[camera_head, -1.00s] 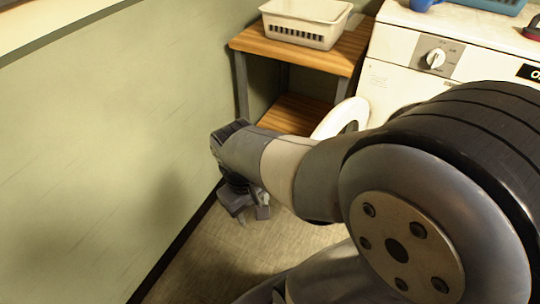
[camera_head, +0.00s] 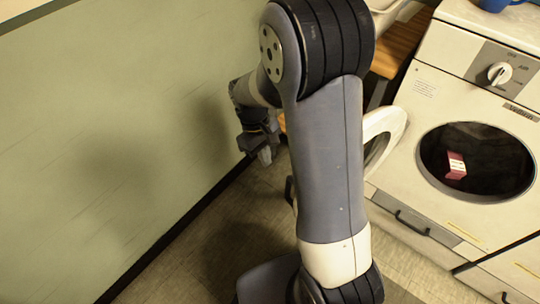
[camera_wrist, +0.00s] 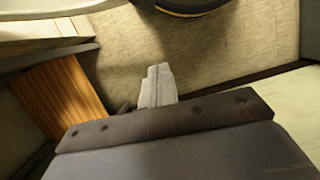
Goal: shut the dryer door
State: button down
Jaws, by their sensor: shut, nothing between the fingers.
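The dryer (camera_head: 450,85) stands at the right in the head view, white with a round dark opening (camera_head: 476,162). Its round white door (camera_head: 384,125) is swung wide open to the left of the opening. My arm hides part of the door. A red and white box (camera_head: 456,165) shows inside the drum. My gripper (camera_head: 266,154) is left of the door, between it and the green wall, apart from both as far as I can see. Its fingers (camera_wrist: 157,86) are together and empty in the wrist view.
The green wall (camera_head: 100,130) runs along the left. A wooden shelf (camera_head: 398,45) stands behind my arm, left of the dryer, and its wood (camera_wrist: 60,95) shows in the wrist view. A blue object (camera_head: 494,4) is on the dryer.

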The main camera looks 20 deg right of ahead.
jog(key=s+d+f+b, duration=0.1)
jog(key=s+d+f, duration=0.2)
jog(key=f, duration=0.3)
jog(key=shift+s+f, duration=0.25)
jog(key=shift+s, duration=0.65)
